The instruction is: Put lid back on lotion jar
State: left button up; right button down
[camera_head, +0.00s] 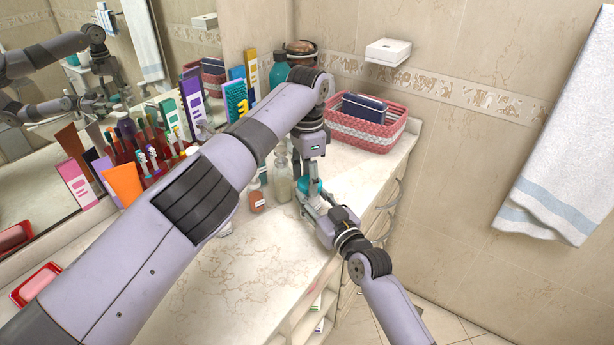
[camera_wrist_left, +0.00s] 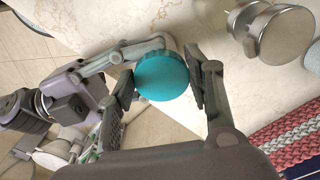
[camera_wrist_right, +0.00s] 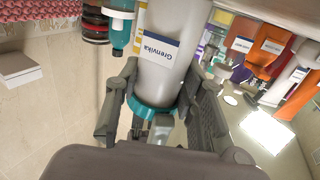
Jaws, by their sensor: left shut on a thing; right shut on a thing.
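The teal lid (camera_wrist_left: 162,77) sits between the fingers of my left gripper (camera_head: 309,194), which is shut on it and points down near the counter's front edge. In the head view the lid (camera_head: 312,187) is a small teal patch, partly hidden. The pale lotion jar (camera_wrist_right: 166,76) with a "Grenvika" label fills the right wrist view's middle, with the teal at one end of it. My right gripper (camera_wrist_right: 160,108) is shut on the jar, its fingers on either side. In the head view it comes in from the lower right. I cannot tell whether the lid is seated.
A red-and-white basket (camera_head: 368,131) stands at the back right. An amber bottle (camera_head: 256,198) and a pale pump bottle (camera_head: 281,178) stand just left of the grippers. Toothbrushes and boxes line the mirror. The counter's front part (camera_head: 262,270) is bare.

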pick_arm(q)
jog(key=shift+a+f, duration=0.1)
jog(key=shift+f, duration=0.3)
jog(key=shift+r+h, duration=0.2)
jog(key=shift+h, duration=0.1)
jog(key=shift+a+r+t, duration=0.1)
jog(key=shift+r+t, duration=0.15)
jog(key=shift+t, duration=0.05)
jog(key=shift+r, duration=0.25)
dwell(0.6)
jog(key=shift+s+f, duration=0.1)
jog(key=shift+f, duration=0.85)
dwell(0.4)
jog(key=shift+h, duration=0.3)
jog(key=shift+a+r+t+h, duration=0.2)
jog(key=shift+r+t+h, duration=0.1)
jog(key=shift+r+h, duration=0.25)
jog(key=shift+c, duration=0.3)
jog(key=shift+f, duration=0.1)
jog(key=shift+d+r, duration=0.25)
jog(key=shift+r, duration=0.1)
